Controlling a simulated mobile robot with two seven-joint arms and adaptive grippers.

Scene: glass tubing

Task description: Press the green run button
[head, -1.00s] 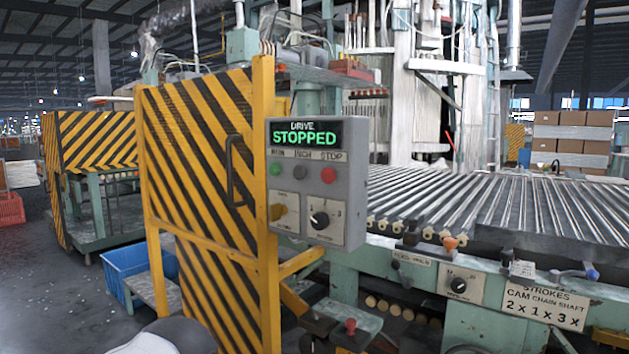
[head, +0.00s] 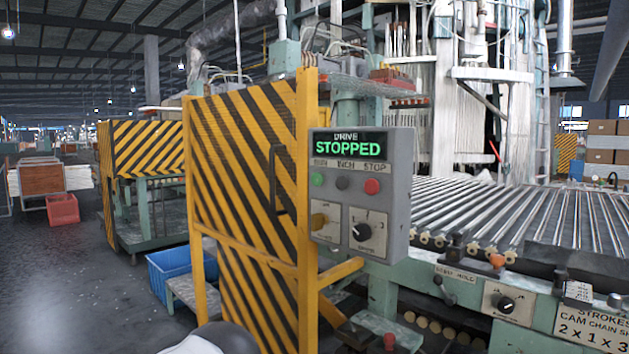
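The green run button (head: 318,180) is the left one of three round buttons on a grey control box (head: 398,200). A yellow switch (head: 319,221) and a black rotary knob (head: 361,232) are below. Neither gripper is in view. A rounded white and dark part at the bottom edge seems to be mine.
A yellow-and-black striped guard (head: 238,150) with a dark handle stands left of the box. A roller conveyor (head: 510,215) runs off to the right. A blue crate (head: 172,270) sits low behind the guard. The floor (head: 80,290) at left is open.

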